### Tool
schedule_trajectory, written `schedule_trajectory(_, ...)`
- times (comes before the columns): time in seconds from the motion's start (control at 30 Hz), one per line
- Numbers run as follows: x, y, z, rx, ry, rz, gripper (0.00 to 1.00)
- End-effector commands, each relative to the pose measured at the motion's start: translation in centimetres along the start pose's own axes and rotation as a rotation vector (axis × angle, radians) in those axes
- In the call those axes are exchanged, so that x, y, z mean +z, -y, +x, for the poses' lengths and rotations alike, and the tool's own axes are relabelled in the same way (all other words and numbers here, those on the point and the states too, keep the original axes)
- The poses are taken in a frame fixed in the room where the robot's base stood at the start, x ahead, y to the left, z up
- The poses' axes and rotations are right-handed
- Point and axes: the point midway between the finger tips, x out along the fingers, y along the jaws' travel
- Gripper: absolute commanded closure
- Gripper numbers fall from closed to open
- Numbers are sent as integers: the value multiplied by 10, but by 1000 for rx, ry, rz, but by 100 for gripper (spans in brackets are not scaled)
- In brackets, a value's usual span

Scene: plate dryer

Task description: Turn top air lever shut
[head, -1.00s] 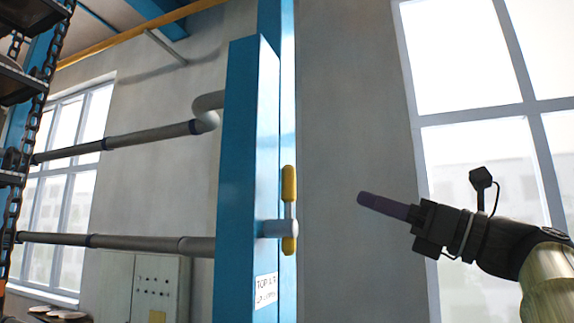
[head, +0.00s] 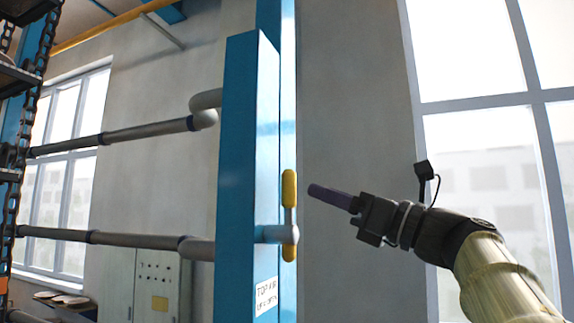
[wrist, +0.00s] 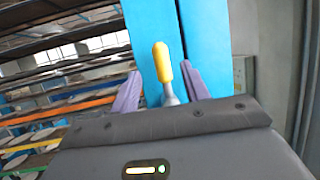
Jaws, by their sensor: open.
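The top air lever (head: 289,189) has a yellow handle standing upright on a grey pivot at the side of the blue column (head: 240,170). A shorter yellow end shows below the pivot. My gripper (head: 314,192) is just right of the handle in the head view, level with its upper part and apart from it in the picture. In the wrist view, the yellow handle (wrist: 162,62) stands between the two open purple fingers of my gripper (wrist: 160,88), touching neither. The handle's lower end is partly hidden behind the gripper body.
A label reading TOP AIR (head: 266,296) is on the column below the lever. Grey pipes (head: 120,136) run left of it, above a grey control cabinet (head: 158,282). Racks with chains (head: 15,190) stand at far left. A window (head: 490,130) is behind my arm.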

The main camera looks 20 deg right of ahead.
Motion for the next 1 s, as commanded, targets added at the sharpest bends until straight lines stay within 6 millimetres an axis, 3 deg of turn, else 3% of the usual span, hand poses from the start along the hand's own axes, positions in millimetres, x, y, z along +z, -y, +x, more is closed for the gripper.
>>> schedule_trajectory(0.1, 4, 0, 22, 3, 0, 3, 54)
schedule_trajectory(0.5, 3, 0, 79, 2, -1, 2, 54)
schedule_trajectory(0.93, -1, 0, 89, -1, 0, 0, 54)
schedule_trajectory(1.0, -1, 0, 89, 0, 0, 0, 64)
